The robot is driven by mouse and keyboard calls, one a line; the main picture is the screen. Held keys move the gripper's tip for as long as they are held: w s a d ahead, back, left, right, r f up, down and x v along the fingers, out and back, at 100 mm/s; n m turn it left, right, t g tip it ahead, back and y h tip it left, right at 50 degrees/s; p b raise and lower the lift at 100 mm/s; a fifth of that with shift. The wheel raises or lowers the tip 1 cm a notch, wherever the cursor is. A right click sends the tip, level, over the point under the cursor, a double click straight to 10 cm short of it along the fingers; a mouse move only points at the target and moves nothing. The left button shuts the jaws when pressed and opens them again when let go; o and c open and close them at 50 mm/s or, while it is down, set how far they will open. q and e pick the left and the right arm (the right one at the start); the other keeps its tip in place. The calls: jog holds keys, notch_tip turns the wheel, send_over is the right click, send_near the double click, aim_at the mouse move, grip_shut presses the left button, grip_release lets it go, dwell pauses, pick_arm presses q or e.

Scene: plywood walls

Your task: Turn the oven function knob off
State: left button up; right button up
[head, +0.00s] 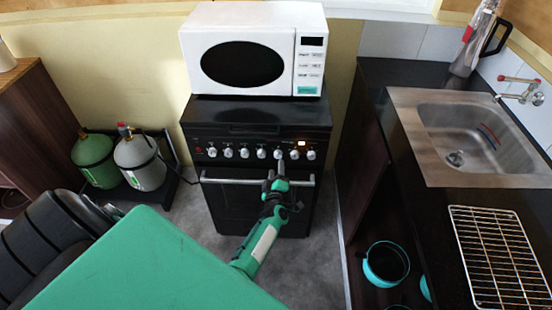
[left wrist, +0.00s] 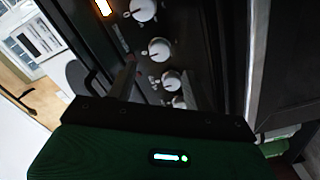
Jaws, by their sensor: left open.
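The black oven (head: 258,123) stands against the wall with a row of several white knobs (head: 244,154) across its front panel. Which knob sets the oven function cannot be read. My left gripper (head: 281,166) is open, with its tips at the panel in front of the knobs right of centre, partly covering one. Whether it touches that knob is unclear. In the left wrist view, several knobs (left wrist: 159,50) run down the panel beyond a dark finger of the gripper (left wrist: 125,80). My right gripper is not in view.
An orange light (head: 301,144) glows above the right knobs. A handle bar (head: 215,180) crosses the oven door below. A white microwave (head: 254,48) sits on top. Gas bottles (head: 139,158) stand left, and a counter with a sink (head: 470,135) is right.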

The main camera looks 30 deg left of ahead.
pick_arm(q)
jog(key=p+v, duration=0.2)
jog(key=v, duration=0.5)
jog(key=shift+s, duration=0.35)
